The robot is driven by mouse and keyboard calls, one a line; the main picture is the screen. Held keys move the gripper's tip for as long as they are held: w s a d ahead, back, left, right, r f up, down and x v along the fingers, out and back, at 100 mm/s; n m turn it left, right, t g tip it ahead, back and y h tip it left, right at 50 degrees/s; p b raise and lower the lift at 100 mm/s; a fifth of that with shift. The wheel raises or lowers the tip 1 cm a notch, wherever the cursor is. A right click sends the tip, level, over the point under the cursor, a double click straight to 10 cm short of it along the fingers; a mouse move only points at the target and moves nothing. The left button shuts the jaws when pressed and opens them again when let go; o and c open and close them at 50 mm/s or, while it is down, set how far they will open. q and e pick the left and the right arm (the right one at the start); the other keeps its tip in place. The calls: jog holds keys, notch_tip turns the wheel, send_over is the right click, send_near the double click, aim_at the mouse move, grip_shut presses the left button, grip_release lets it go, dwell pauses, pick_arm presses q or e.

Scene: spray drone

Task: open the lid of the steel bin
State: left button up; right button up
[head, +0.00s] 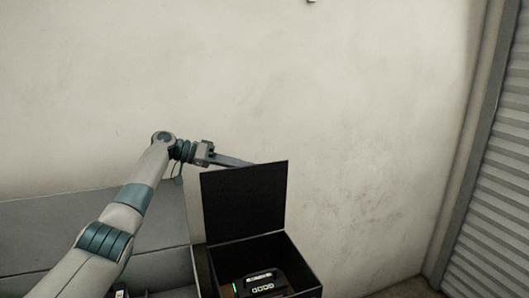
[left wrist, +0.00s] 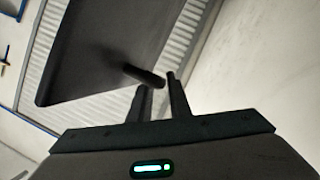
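The steel bin (head: 308,270) is a dark, open-topped box at the bottom of the head view. Its lid (head: 244,202) stands raised, close to upright, at the bin's back. My left gripper (head: 247,163) reaches in from the left, its fingers at the lid's top edge and partly hidden behind it. In the left wrist view the lid is a dark panel (left wrist: 105,45) with a short dark bar (left wrist: 144,75) by its edge. The left fingers (left wrist: 160,84) are apart, with tips close to the bar; contact is unclear. My right gripper is out of view.
A dark device with a green light (head: 262,284) lies inside the bin. A grey container with a raised panel (head: 130,225) stands to the left, partly behind my arm. A pale wall is behind; a ribbed shutter (head: 500,190) is at right.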

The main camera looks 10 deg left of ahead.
pick_arm(q)
jog(key=shift+r+b, duration=0.3)
jog(key=shift+r, duration=0.05)
notch_tip(320, 180, up, 2)
jog(key=shift+w+b, duration=0.15)
jog(key=shift+b, duration=0.45)
pick_arm(e)
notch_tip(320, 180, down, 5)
jog(key=b, duration=0.3)
pick_arm(q)
jog(key=s+d+r+b, duration=0.1)
jog(key=s+d+r, duration=0.2)
jog(key=d+r, duration=0.4)
jog(key=d, duration=0.4)
jog(key=shift+d+r+b, duration=0.15)
jog(key=shift+r+b, duration=0.1)
jog(key=shift+b, duration=0.05)
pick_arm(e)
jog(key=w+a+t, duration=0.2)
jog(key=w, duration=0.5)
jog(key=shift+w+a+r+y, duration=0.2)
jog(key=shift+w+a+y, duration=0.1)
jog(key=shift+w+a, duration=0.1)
pick_arm(q)
jog(key=shift+r, duration=0.1)
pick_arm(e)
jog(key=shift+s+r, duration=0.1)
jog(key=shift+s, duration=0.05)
